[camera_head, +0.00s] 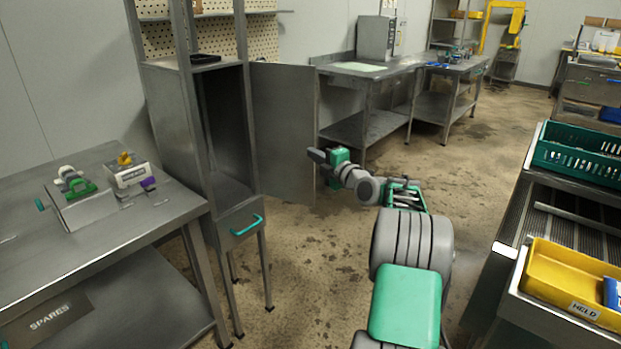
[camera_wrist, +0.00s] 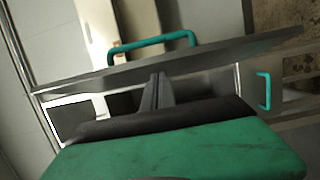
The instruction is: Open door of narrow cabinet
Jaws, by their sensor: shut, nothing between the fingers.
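The narrow cabinet (camera_head: 172,110) is a tall grey metal unit at left centre in the head view. Its door (camera_head: 283,125) stands wide open, swung out to the right, and the dark inside (camera_head: 222,130) shows. My gripper (camera_head: 313,155) is at the door's free edge in the head view. In the wrist view the closed fingers (camera_wrist: 158,78) point at the door (camera_wrist: 215,52), which crosses the picture nearly edge-on. The door's teal handle (camera_wrist: 152,46) lies beyond that edge, apart from the fingers. Whether the fingers touch the door I cannot tell. My gripper is shut and empty.
A drawer with a teal handle (camera_head: 247,225) sits below the cabinet. A steel bench (camera_head: 150,215) stands at left, and a worktable (camera_head: 365,72) stands behind the door. A counter with a green crate (camera_head: 580,155) and yellow tray (camera_head: 570,285) is at right. The middle floor is clear.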

